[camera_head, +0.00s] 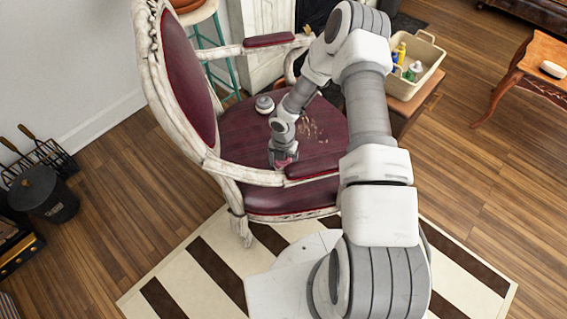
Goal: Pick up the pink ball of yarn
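A small pink thing, probably the pink ball of yarn (287,162), shows at the tip of my gripper (282,156), over the dark red seat of the chair (240,128). Only a little of it is visible. The chair's near arm and my gripper hide the rest. My gripper points down at the seat, just behind that arm. It is too small and too covered to tell whether its fingers are open or shut on the pink thing. I cannot tell whether the pink thing touches the seat.
A small white and dark round object (264,104) stands on the seat behind my gripper. The chair's white frame and near armrest (313,168) are close to my arm. A cream bin of bottles (427,62) sits behind right. A black bucket (42,193) stands left.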

